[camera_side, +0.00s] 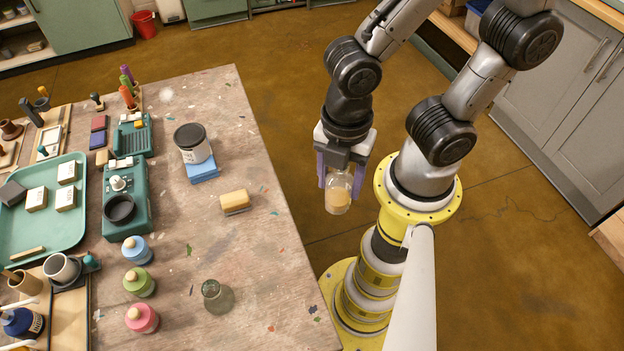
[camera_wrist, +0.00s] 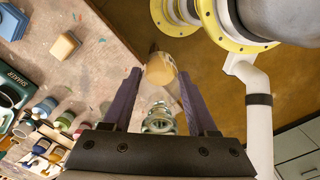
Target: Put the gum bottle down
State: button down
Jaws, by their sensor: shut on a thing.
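The gum bottle (camera_side: 338,200), clear glass with something amber in it, is held in my gripper (camera_side: 340,178). My gripper's purple fingers are shut on it from both sides. In the side view the bottle hangs upright past the table's right edge, with floor behind it. In the wrist view the bottle (camera_wrist: 160,72) shows between the fingers (camera_wrist: 160,95), its clear glass neck towards the palm. The wooden worktable (camera_side: 270,255) lies to the left of the bottle.
Blue, green and pink bottles (camera_side: 139,283) stand left of the flask. The right-hand strip is mostly bare.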

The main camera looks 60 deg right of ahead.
jog(key=shift+s+d+r+m, duration=0.15)
jog(key=shift+s+d+m, duration=0.1)
jog(key=shift+m, duration=0.05)
jog(key=w+a+r+m, duration=0.2)
jog(key=w+r+m, duration=0.1)
jog(key=w, duration=0.3)
jog(key=w+a+r+m, duration=0.2)
jog(key=w, duration=0.4)
jog(key=w+d+r+m, duration=0.1)
jog(key=w+d+m, duration=0.3)
jog(key=w, duration=0.7)
jog(key=w+d+f+m, duration=0.3)
jog(key=w+d+m, duration=0.15)
jog(key=d, duration=0.65)
jog(key=w+d+f+m, duration=0.3)
jog(key=w+d, duration=0.3)
jog(key=d, duration=0.4)
jog(key=shift+n, duration=0.25)
jog(key=shift+w+d+f, duration=0.5)
jog(key=shift+w+f, duration=1.15)
jog(key=shift+w, duration=0.6)
jog(key=shift+w+d+f, duration=0.5)
jog(key=shift+w+f, duration=1.15)
jog(key=shift+w, duration=0.55)
jog(key=shift+w+d+f, duration=0.5)
jog(key=shift+w+f, duration=1.15)
jog(key=shift+w, duration=0.6)
jog(key=shift+f, duration=1.45)
